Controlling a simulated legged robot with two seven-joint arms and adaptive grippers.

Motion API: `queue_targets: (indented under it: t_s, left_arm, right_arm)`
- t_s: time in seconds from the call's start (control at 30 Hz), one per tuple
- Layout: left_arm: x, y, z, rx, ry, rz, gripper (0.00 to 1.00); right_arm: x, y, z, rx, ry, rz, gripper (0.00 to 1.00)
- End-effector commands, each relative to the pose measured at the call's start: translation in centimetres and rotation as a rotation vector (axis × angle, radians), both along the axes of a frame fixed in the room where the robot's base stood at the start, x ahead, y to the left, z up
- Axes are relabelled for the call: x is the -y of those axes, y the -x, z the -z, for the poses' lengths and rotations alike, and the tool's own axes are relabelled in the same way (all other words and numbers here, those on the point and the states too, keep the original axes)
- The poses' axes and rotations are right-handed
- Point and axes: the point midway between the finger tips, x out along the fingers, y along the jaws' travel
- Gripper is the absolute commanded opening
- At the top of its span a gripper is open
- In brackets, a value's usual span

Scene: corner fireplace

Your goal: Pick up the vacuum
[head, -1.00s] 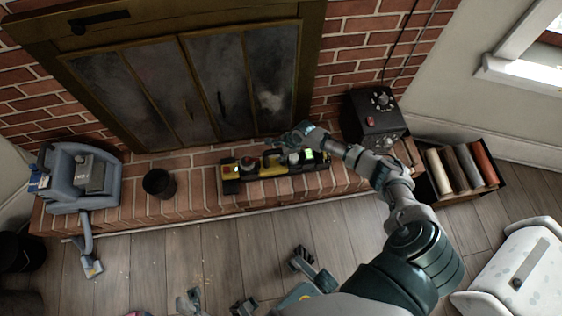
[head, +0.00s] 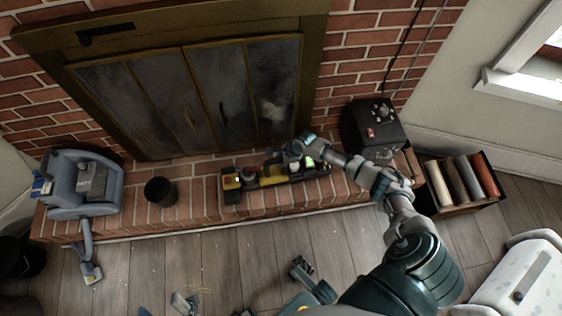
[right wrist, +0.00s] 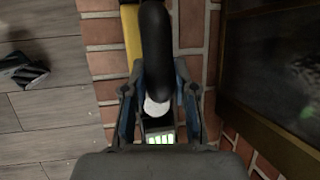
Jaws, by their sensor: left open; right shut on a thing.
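A long yellow and black device (head: 238,184) lies along the brick hearth in front of the fireplace. My right gripper (head: 300,150) is at its right part. In the right wrist view its fingers (right wrist: 157,88) are shut around the black handle (right wrist: 154,40), with green lit bars (right wrist: 160,139) below. A blue-grey machine (head: 80,185) with a hose and floor nozzle (head: 92,272) stands at the hearth's left end. I cannot tell which of the two is the vacuum. My left gripper (head: 242,286) is open and empty over the floor at the bottom, partly cut off.
A dark cup-like bin (head: 160,191) stands on the hearth between the machine and the device. A black box with knobs (head: 373,128) is at the right end. A crate of rolls (head: 460,205) and a white speckled box (head: 520,275) stand right. The middle floor is clear.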

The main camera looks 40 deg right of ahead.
Motion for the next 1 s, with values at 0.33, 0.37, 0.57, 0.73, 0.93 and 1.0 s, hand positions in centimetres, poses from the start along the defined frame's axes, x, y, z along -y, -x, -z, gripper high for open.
queue_targets:
  t_s: [0.33, 0.37, 0.57, 0.73, 0.93, 1.0]
  left_arm:
    - [0.8, -3.0, 1.3, -0.224, -0.079, 0.009, 0.60]
    - [0.9, -3.3, 1.5, -0.244, -0.086, 0.010, 0.60]
    - [1.2, -4.7, 2.9, -0.383, -0.134, 0.012, 0.60]
    - [1.3, -5.9, 4.8, -0.551, -0.188, 0.015, 0.60]
    - [1.0, -6.6, 8.5, -0.835, -0.274, 0.016, 0.60]
    - [0.8, -6.5, 10.0, -0.938, -0.303, 0.016, 0.60]
  right_arm:
    - [-0.1, -0.5, -3.2, 0.015, -0.004, 0.001, 0.00]
    - [-0.1, -0.5, -3.4, 0.015, -0.004, 0.001, 0.00]
    - [-1.2, 0.8, -3.4, 0.013, -0.005, 0.000, 0.00]
    - [-2.4, 2.3, -3.7, 0.013, -0.006, 0.000, 0.00]
    - [-4.6, 4.9, -4.2, 0.015, -0.007, 0.000, 0.00]
    - [-5.3, 5.9, -4.3, 0.015, -0.007, 0.000, 0.00]
